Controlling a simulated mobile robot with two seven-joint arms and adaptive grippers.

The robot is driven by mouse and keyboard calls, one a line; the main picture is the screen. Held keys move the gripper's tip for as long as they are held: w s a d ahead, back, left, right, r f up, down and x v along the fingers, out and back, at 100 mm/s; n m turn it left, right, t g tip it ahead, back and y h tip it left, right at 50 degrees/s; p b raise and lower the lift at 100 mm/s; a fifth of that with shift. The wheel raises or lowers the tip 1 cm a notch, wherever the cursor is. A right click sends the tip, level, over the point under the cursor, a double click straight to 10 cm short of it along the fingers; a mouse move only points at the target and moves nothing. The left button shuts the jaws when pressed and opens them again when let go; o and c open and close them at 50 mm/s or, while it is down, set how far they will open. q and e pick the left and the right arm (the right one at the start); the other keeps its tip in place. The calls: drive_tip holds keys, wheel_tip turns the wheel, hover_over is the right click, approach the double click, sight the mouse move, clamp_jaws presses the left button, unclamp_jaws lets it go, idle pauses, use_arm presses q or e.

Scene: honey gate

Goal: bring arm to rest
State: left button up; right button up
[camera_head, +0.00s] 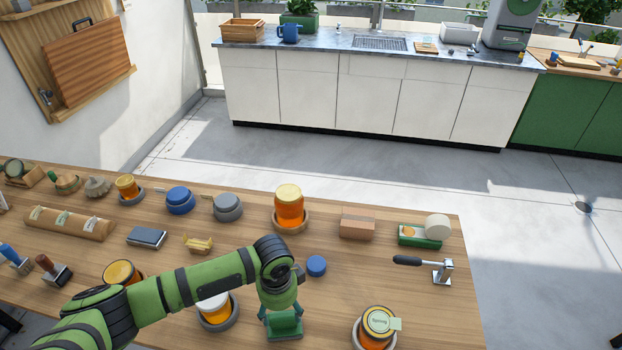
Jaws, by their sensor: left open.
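My green left arm comes in from the lower left and bends down at the wrist. My left gripper (283,322) points down at the near middle of the table, its fingers apart. A small green block-like thing (284,328) shows between and below the fingers; I cannot tell whether they touch it. A honey jar with a pale lid (215,309) stands in a grey ring left of the gripper, partly behind my arm. A honey jar labelled "Spring" (378,322) stands in a ring to its right. My right gripper is not in view.
Another jar (121,272) stands near my forearm. Bare wood lies around the blue cap.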

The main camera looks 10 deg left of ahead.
use_arm(q)
drive_tip(key=s+d+r+n+t+h, duration=0.2)
drive_tip(key=s+d+r+n+h, duration=0.15)
drive_tip(key=s+d, duration=0.55)
drive_tip(key=s+a+r+n+t+y, duration=0.1)
drive_tip(key=s+a+n+y, duration=0.1)
drive_tip(key=s+a+n, duration=0.45)
drive_tip(key=s+a+n+t+y, duration=0.1)
drive_tip(key=s+a+n, duration=0.15)
drive_tip(key=a, duration=0.75)
wheel_tip(320, 180, down, 28)
drive_tip(key=s+g+b, duration=0.1)
drive_tip(key=g+b, duration=0.1)
drive_tip(key=b, duration=0.4)
drive_tip(key=s+a+f+b, duration=0.1)
drive_tip(key=s+f+b, duration=0.2)
drive_tip(key=s+f, duration=0.5)
drive_tip(key=s+a+f+g+b, duration=0.1)
drive_tip(key=s+f+b, duration=0.2)
drive_tip(key=s+f, duration=0.5)
wheel_tip(320, 180, down, 5)
drive_tip(key=shift+s+a+r, duration=0.15)
drive_tip(key=shift+s+r, duration=0.05)
drive_tip(key=shift+s, duration=0.05)
drive_tip(key=shift+y, duration=0.25)
